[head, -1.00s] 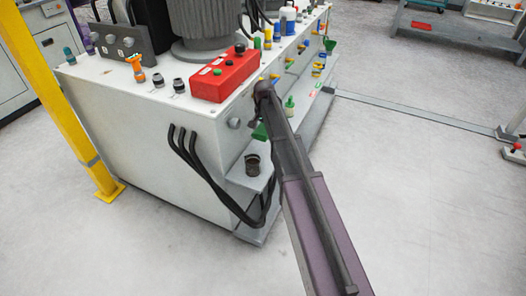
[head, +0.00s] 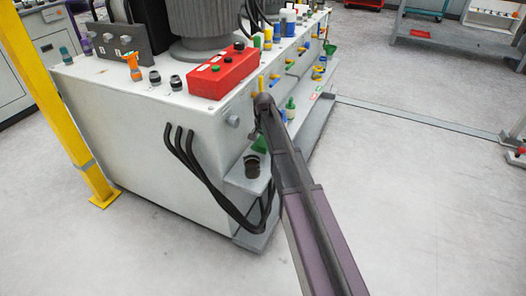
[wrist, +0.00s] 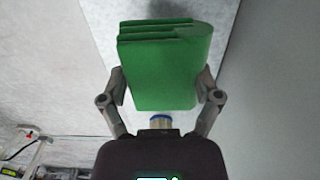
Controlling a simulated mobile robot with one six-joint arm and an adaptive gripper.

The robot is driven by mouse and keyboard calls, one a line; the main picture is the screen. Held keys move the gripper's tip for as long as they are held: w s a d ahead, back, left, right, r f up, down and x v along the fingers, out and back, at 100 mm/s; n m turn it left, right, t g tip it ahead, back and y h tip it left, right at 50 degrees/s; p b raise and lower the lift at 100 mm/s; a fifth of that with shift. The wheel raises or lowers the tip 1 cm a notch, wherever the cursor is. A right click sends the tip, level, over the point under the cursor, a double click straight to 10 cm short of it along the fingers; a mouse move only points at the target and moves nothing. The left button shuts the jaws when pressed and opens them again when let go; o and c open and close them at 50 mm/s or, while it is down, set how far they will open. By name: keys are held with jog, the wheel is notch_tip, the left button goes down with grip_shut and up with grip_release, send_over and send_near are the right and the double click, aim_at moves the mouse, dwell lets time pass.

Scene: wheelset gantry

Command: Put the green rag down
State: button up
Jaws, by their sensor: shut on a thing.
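The green rag (wrist: 165,65) is a folded, layered block in the wrist view. My gripper (wrist: 160,88) is shut on it, with one finger on each side. In the head view a small part of the green rag (head: 259,145) shows left of my arm, just above the low grey ledge on the machine's side. My arm hides much of the gripper and rag there. Whether the rag touches the ledge cannot be told.
A dark round cup (head: 252,167) stands on the ledge (head: 247,183), close to the rag. A green bottle (head: 290,108) is farther along. Black hoses (head: 200,175) loop down the white machine (head: 130,140). A red control box (head: 224,73) sits on top.

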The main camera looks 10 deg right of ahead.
aim_at(263, 142)
jog(key=shift+f+b, duration=1.9)
jog(key=shift+b, duration=0.05)
jog(key=shift+f, duration=0.15)
jog(key=o, duration=0.8)
jog(key=shift+r, duration=0.2)
notch_tip(263, 142, up, 12)
jog(key=p, duration=1.2)
